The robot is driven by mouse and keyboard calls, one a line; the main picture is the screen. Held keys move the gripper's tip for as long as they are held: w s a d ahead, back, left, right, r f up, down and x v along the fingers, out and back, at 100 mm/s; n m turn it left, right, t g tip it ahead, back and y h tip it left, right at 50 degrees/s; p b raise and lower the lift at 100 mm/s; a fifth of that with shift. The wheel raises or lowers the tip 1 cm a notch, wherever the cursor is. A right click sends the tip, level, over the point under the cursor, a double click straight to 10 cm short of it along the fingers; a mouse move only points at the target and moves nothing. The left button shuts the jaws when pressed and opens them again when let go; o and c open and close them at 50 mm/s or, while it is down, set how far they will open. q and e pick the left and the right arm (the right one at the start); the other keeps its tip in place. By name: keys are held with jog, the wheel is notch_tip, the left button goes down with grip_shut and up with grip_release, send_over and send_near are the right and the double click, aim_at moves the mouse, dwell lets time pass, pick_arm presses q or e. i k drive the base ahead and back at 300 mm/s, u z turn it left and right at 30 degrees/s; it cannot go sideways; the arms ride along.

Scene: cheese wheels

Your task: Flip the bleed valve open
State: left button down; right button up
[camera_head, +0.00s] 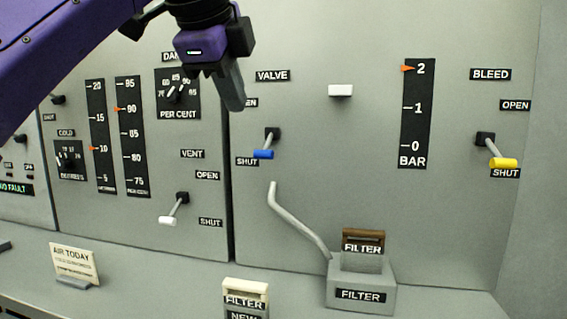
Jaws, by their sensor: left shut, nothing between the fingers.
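The bleed lever (503,162) has a yellow tip and sits at the far right of the grey panel, under the label BLEED (490,74). It slopes down to the right, its tip just above the label SHUT (506,173) and below the label OPEN (515,105). My left gripper (236,100) is shut and empty, at the upper middle in front of the panel. It is well to the left of the bleed lever and above the blue-tipped valve lever (263,154). My right gripper is not in view.
A BAR gauge (416,130) and a white knob (340,90) lie between my gripper and the bleed lever. A bent grey rod (298,222) rises from the filter housing (360,294). A white-tipped vent lever (168,220) is at left. A filter box (246,291) and a sign (75,262) stand on the ledge.

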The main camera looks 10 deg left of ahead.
aim_at(497, 155)
jog(key=k, duration=1)
